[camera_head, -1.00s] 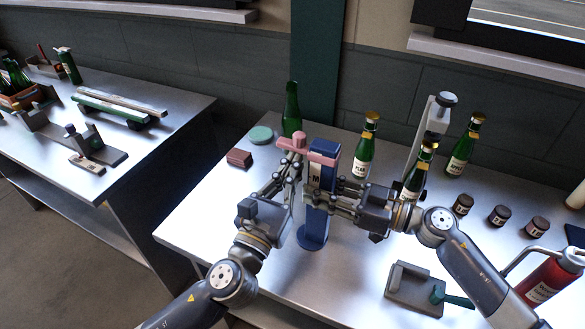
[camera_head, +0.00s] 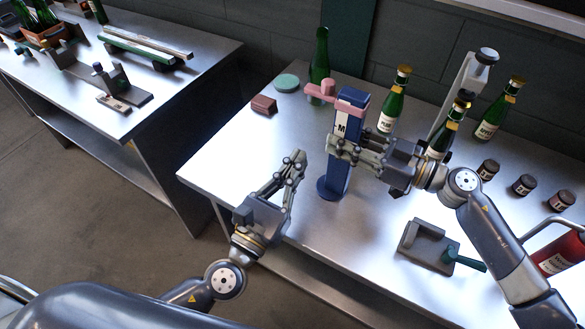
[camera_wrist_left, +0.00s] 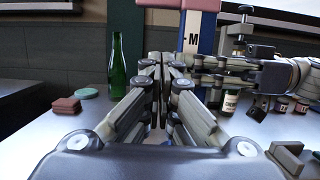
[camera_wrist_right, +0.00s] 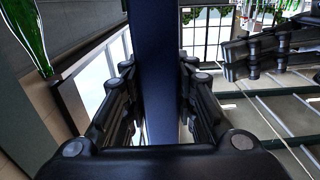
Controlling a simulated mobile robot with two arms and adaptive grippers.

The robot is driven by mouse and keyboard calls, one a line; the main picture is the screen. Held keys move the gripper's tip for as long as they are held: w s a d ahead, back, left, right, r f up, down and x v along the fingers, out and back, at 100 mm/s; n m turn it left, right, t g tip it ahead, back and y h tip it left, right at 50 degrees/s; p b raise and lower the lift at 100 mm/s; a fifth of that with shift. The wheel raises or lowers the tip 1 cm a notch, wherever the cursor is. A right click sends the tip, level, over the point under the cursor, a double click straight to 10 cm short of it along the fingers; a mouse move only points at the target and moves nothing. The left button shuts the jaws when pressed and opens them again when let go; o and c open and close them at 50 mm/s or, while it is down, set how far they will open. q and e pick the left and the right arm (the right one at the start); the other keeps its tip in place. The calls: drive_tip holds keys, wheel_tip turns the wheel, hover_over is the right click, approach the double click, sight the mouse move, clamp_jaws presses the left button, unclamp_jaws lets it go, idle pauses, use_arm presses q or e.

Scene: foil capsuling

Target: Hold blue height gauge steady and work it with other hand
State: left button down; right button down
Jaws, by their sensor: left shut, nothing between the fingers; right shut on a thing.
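The blue height gauge (camera_head: 338,178) stands upright on the table, with a white label marked M and a pink arm (camera_head: 333,95) at its top reaching left. My right gripper (camera_head: 334,147) is shut on the gauge's blue column from the right; the right wrist view shows the column (camera_wrist_right: 160,70) between its fingers. My left gripper (camera_head: 297,158) is shut and empty, apart from the gauge, to its left and lower than the pink arm.
A green bottle (camera_head: 319,55), a teal disc (camera_head: 287,83) and a red-brown block (camera_head: 264,104) stand left of the gauge. Several gold-capped bottles (camera_head: 391,105), dark jars (camera_head: 488,169) and a grey fixture with a green lever (camera_head: 428,246) are to the right. The front left tabletop is clear.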

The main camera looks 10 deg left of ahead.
use_arm(q)
drive_tip(key=shift+s+a+f, duration=0.1)
drive_tip(key=shift+s+a, duration=0.05)
drive_tip(key=shift+s, duration=0.4)
use_arm(e)
drive_tip(key=c, duration=1.2)
unclamp_jaws()
